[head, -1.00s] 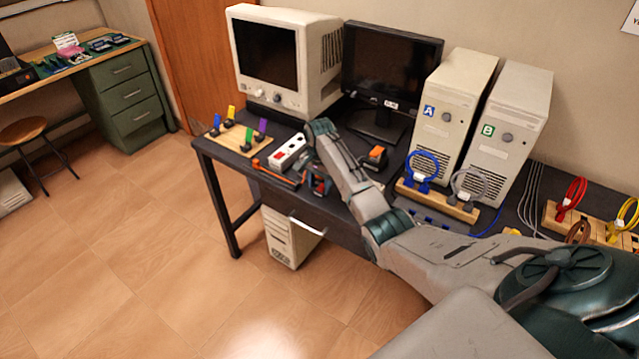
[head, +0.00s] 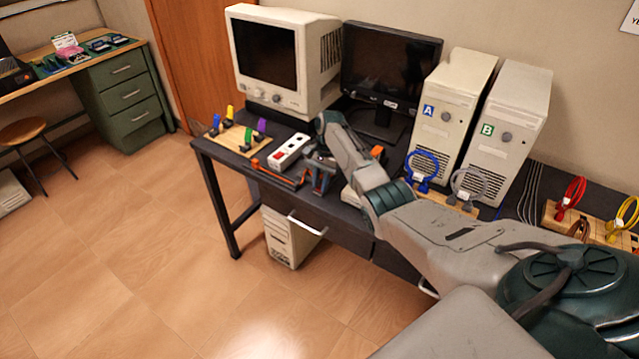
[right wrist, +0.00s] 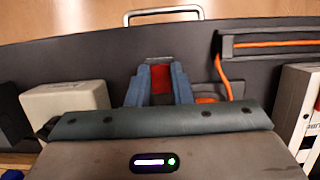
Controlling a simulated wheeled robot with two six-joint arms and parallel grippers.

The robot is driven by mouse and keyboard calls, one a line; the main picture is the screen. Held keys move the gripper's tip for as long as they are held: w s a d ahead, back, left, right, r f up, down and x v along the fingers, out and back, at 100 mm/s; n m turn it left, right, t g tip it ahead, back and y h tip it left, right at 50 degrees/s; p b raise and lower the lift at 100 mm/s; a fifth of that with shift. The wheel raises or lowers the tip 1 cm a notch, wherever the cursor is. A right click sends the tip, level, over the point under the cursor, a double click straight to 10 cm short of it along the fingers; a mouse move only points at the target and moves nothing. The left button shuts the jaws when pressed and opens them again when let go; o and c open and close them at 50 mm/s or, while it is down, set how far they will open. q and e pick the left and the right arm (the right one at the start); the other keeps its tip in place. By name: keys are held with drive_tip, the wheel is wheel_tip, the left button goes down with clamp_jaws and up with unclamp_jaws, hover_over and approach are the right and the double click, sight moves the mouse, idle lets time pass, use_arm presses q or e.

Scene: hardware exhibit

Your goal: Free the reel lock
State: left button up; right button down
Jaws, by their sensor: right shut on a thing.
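My right gripper (head: 319,188) is over the front part of the dark desk, between the white power strip and a pale box. In the right wrist view its blue-grey fingers (right wrist: 158,85) are shut on a small red piece (right wrist: 160,76). I cannot tell for sure whether this piece is the reel lock. An orange cable (right wrist: 270,43) runs beside the fingers and bends towards an orange part (right wrist: 206,99) close to them, mostly hidden by my gripper body. The cable also shows at the desk's front edge (head: 277,177). No reel can be made out clearly. My left gripper is not in view.
The white power strip (head: 289,152) lies close left of my gripper; the pale box (right wrist: 65,100) is on the other side. A rack with coloured clips (head: 240,140), two monitors and computer towers A (head: 447,120) and B (head: 508,130) stand on the desk. A drawer handle (right wrist: 163,14) sticks out in front.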

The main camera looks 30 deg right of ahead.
drive_tip(key=c, duration=1.3)
unclamp_jaws()
drive_tip(key=b+v, duration=0.2)
drive_tip(key=v, duration=0.9)
drive_tip(key=shift+f, duration=0.1)
